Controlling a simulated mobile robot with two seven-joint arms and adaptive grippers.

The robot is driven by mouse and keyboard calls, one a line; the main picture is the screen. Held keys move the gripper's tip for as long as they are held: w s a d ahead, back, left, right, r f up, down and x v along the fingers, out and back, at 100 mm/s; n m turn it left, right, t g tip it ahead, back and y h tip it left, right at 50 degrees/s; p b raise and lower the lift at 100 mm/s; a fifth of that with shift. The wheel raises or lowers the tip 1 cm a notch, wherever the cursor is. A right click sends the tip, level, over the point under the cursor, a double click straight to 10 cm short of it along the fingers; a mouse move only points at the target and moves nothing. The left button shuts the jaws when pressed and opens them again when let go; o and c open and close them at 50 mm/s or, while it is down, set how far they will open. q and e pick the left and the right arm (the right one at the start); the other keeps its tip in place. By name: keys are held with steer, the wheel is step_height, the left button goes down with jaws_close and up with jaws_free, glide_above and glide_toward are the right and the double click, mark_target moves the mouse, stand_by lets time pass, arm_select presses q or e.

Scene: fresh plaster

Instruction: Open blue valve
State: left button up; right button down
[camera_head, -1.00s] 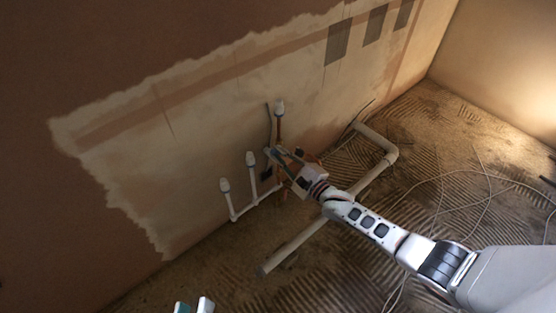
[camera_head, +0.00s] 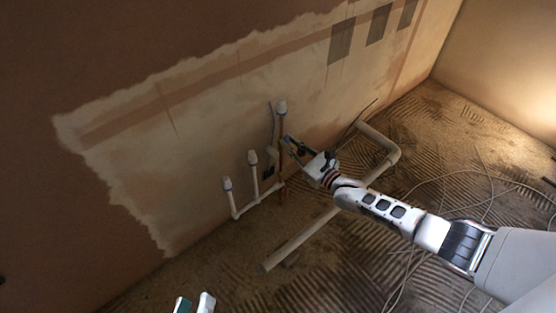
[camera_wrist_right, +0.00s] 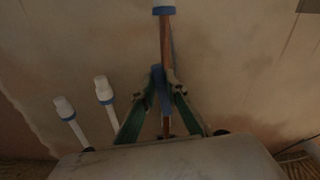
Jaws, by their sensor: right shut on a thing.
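The blue valve handle (camera_wrist_right: 160,90) is on a vertical copper pipe (camera_wrist_right: 165,40) by the wall. In the right wrist view it stands between the green fingers of my right gripper (camera_wrist_right: 163,84), which is shut on it. In the head view my right gripper (camera_head: 289,144) reaches the pipe from the right. The valve is small there and partly hidden by the fingers. My left gripper (camera_head: 194,304) shows only its tips at the bottom edge of the head view, apart and with nothing seen between them.
Two white capped pipes (camera_head: 253,172) stand left of the copper pipe, joined by a low white pipe. A thick pale pipe (camera_head: 300,241) lies on the ridged floor beneath my right arm. Thin cables (camera_head: 440,180) are strewn over the floor at right.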

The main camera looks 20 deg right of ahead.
steer(key=shift+d, duration=0.1)
arm_select(q)
steer(key=f, duration=0.1)
steer(key=f+b, duration=0.1)
steer(key=shift+s+f, duration=0.3)
steer(key=shift+s, duration=0.1)
arm_select(e)
steer(key=shift+w+d+m, duration=0.2)
steer(key=shift+d+m, duration=0.35)
steer(key=shift+m, duration=0.65)
steer(key=c, duration=2.1)
jaws_free()
